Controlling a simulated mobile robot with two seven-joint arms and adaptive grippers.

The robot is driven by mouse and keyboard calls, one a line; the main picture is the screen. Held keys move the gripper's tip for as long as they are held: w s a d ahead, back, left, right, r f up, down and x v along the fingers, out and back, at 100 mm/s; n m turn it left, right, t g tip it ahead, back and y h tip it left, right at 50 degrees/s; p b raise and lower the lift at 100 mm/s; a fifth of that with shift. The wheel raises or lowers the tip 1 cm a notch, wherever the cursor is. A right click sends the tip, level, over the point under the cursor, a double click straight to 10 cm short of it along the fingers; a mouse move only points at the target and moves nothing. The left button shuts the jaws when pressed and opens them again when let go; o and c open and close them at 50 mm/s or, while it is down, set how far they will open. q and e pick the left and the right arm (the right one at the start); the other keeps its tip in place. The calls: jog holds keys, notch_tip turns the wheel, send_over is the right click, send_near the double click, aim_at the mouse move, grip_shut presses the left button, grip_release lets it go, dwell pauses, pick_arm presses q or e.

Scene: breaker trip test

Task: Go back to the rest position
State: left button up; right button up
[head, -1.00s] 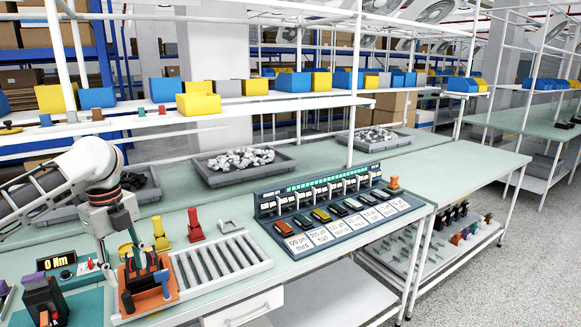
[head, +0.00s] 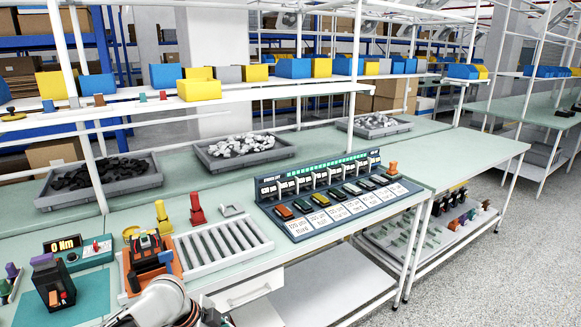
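A white and grey link of my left arm shows at the bottom edge of the head view, in front of the near bench edge. My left gripper is below the picture and cannot be seen. My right arm and gripper are not in view. A black breaker (head: 146,243) sits in an orange fixture (head: 172,267) at the left end of the roller tray (head: 224,242). No gripper touches it. A dark breaker-like block (head: 50,283) stands on the teal mat (head: 92,290) at the left.
A torque display box (head: 66,247) stands behind the mat. A breaker rack (head: 328,196) with several coloured breakers and labels stands right of the rollers. Grey trays of dark (head: 98,189) and pale (head: 280,153) pieces lie behind. The right bench (head: 460,150) is largely clear.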

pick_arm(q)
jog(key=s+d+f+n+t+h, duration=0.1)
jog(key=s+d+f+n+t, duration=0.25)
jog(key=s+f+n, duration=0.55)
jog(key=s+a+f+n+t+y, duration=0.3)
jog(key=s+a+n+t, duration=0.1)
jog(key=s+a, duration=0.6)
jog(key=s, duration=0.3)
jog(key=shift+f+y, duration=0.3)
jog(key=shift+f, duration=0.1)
